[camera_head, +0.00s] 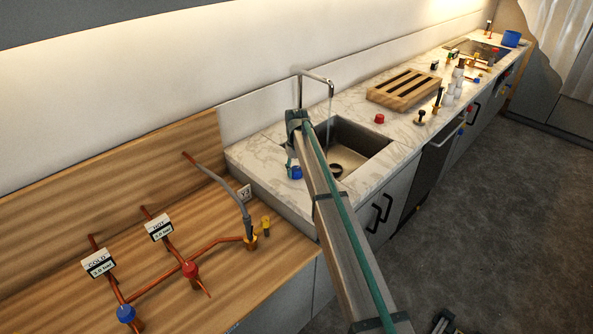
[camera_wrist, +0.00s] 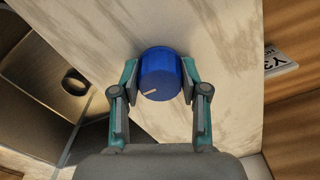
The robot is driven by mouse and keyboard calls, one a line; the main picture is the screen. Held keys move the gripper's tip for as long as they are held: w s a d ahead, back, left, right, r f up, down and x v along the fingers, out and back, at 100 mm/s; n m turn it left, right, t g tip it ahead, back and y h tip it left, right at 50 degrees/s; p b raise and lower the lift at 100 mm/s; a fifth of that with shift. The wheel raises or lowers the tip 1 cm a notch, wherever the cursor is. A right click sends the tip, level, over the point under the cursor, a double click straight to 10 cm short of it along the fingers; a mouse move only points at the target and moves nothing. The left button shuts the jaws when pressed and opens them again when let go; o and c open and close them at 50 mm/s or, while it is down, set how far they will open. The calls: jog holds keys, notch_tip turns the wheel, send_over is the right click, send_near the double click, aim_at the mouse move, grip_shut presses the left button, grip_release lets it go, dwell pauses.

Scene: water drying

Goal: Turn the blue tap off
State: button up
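A round blue tap knob (camera_wrist: 159,74) with a pale mark on its face stands on the marble worktop beside the sink. It also shows in the head view (camera_head: 296,173), partly behind my arm. My gripper (camera_wrist: 161,80) is over the knob, with one finger on each side of it. The fingers are very close to the knob's sides; I cannot tell whether they press on it. In the head view my gripper (camera_head: 292,160) is mostly hidden by my arm. A thin stream of water falls from the metal spout (camera_head: 318,77) into the sink (camera_head: 350,150).
A wooden counter (camera_head: 60,290) at the left carries copper pipes, another blue knob (camera_head: 126,313), a red knob (camera_head: 190,269) and pressure labels. Another red knob (camera_head: 379,118) and a slatted wooden board (camera_head: 404,89) are beyond the sink. The floor (camera_head: 500,210) at the right is open.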

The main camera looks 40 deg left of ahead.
jog(key=c, duration=0.4)
jog(key=shift+n, duration=0.3)
jog(key=n+b, duration=0.2)
jog(key=n, duration=0.1)
jog(key=shift+f+b, duration=0.15)
jog(key=shift+b, duration=0.2)
jog(key=n+b, duration=0.1)
jog(key=n, duration=0.3)
jog(key=shift+w+b, duration=0.1)
jog(key=shift+b, duration=0.2)
jog(key=n+b, duration=0.1)
jog(key=n, duration=0.4)
jog(key=shift+b, duration=0.4)
jog(key=n+b, duration=0.1)
jog(key=n, duration=0.4)
jog(key=shift+n, duration=0.3)
jog(key=o, duration=1.1)
